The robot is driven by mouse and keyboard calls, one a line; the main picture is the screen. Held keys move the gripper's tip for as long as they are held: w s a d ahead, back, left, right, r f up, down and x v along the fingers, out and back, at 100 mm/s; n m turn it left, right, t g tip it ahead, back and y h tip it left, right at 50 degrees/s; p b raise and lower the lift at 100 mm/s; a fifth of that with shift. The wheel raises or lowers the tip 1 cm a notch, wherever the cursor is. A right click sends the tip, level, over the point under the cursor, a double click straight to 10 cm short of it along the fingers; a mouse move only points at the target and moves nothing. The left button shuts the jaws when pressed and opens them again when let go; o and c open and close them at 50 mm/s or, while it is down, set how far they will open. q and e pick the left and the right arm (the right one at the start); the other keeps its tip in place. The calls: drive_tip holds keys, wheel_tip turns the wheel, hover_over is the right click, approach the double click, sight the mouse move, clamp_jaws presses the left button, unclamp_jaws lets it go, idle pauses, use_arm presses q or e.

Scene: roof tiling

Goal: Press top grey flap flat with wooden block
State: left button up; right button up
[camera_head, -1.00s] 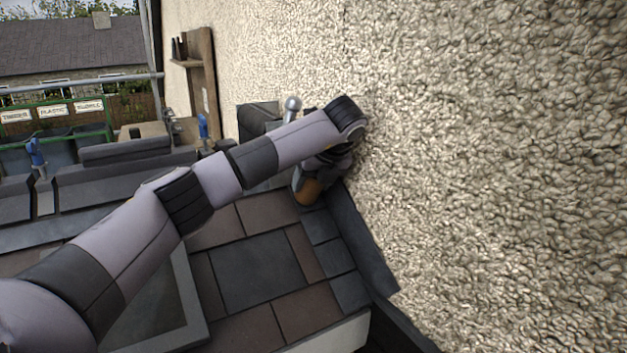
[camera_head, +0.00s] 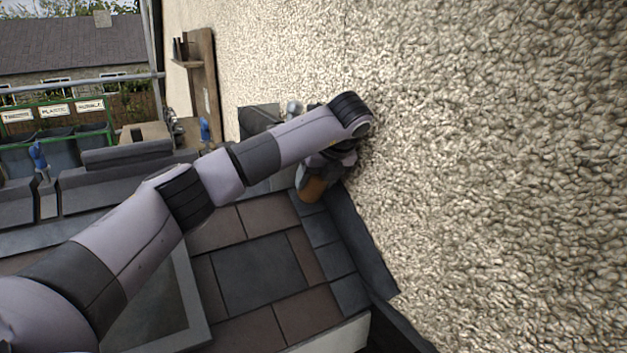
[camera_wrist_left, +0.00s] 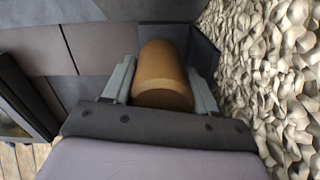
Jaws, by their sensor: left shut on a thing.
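The wooden block (camera_wrist_left: 163,75) is tan with a rounded top. In the left wrist view it sits between the two fingers of my left gripper (camera_wrist_left: 162,80), which is shut on it. In the head view the block (camera_head: 312,189) shows below my left wrist, at the top of the dark strip along the wall. A grey flap (camera_head: 362,240) runs along the foot of the wall beside the slates. Dark grey pieces (camera_wrist_left: 203,50) lie just beyond and beside the block. Whether the block touches the flap is hidden. My right gripper is not in view.
A rough pebbledash wall (camera_head: 480,170) rises close on the right of my left arm. Brown and grey slates (camera_head: 258,270) cover the roof below. A framed roof window (camera_head: 160,310) lies at lower left. A wooden board (camera_head: 203,80) stands by the wall behind.

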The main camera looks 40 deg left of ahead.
use_arm(q)
drive_tip(key=shift+p+v, duration=1)
drive_tip(key=shift+v, duration=1.6)
